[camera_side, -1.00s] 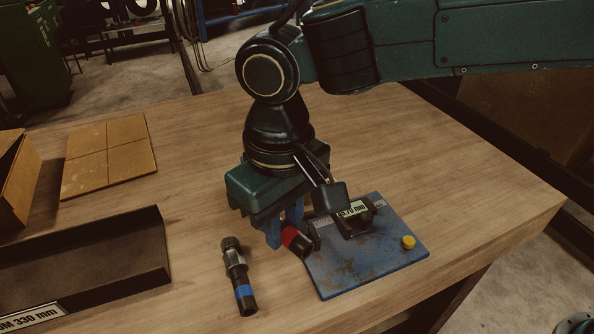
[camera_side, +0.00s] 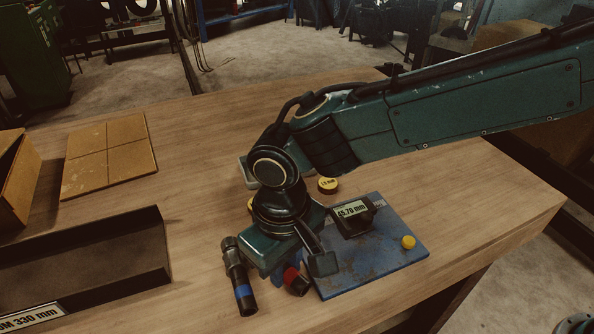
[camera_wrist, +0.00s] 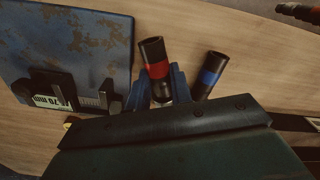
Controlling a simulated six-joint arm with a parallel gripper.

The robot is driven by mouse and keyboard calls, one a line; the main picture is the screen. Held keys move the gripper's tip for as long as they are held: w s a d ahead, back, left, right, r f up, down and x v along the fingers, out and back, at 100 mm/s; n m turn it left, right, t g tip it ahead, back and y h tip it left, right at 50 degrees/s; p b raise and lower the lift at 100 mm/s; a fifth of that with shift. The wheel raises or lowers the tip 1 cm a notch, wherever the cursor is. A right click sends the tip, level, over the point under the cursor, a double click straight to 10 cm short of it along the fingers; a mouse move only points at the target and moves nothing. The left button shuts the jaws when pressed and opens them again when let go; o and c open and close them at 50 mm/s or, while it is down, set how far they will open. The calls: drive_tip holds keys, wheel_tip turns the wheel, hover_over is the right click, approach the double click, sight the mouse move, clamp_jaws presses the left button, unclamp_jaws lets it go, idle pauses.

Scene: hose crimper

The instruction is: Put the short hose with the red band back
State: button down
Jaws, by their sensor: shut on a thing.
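The short black hose with the red band (camera_side: 295,281) is in my gripper (camera_side: 279,270), low at the left edge of the blue gauge plate.
The blue plate (camera_side: 372,262) carries a gauge reading 45.70 mm (camera_side: 352,209) and a yellow knob (camera_side: 408,242). A dark tray (camera_side: 90,262) and cardboard (camera_side: 108,158) are at left. A yellow-rimmed disc (camera_side: 328,185) sits behind the gripper. The table's front right is clear.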

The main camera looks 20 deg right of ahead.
sight(285, 268)
drive_tip(key=shift+f, duration=0.6)
drive_tip(key=shift+f, duration=0.15)
drive_tip(key=c, duration=1.3)
unclamp_jaws()
drive_tip(key=shift+o, duration=0.2)
wheel_tip(285, 268, up, 12)
